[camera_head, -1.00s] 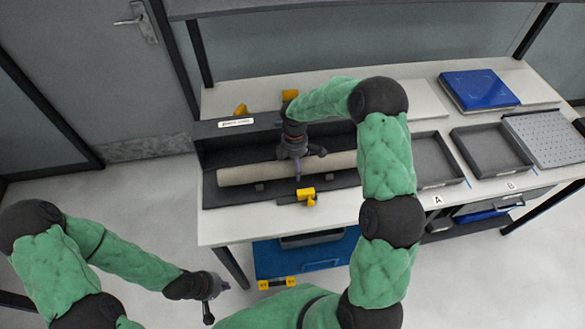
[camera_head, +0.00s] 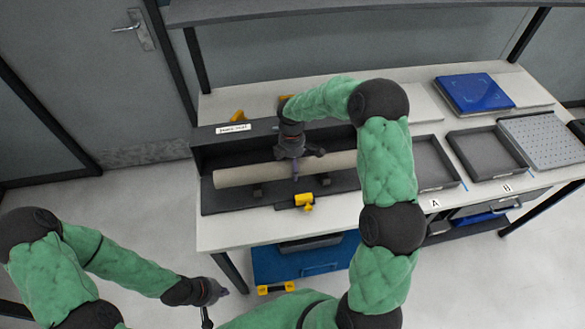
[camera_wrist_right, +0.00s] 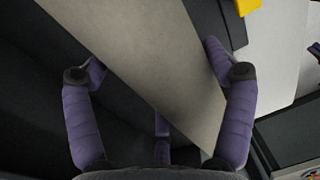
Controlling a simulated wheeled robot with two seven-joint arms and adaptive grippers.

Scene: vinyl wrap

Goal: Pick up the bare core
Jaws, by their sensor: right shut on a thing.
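The bare core (camera_head: 235,175) is a long beige tube above the dark cradle tray (camera_head: 210,205) on the left part of the table. Dark support blocks show below it with a small gap. My right gripper (camera_head: 297,165) comes down on the core near its middle and is shut on it. In the right wrist view, the purple fingers of this gripper (camera_wrist_right: 157,62) lie on both sides of the core (camera_wrist_right: 155,50). The core's right end is hidden behind my right arm. My left gripper (camera_head: 216,303) is open and empty, low in front of the table.
Yellow clamps (camera_head: 304,202) sit at the tray's front edge and back. Grey trays A (camera_head: 434,186) and B (camera_head: 488,177), a blue box (camera_head: 474,92) and a perforated plate (camera_head: 545,140) stand to the right. A shelf runs above the table's back.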

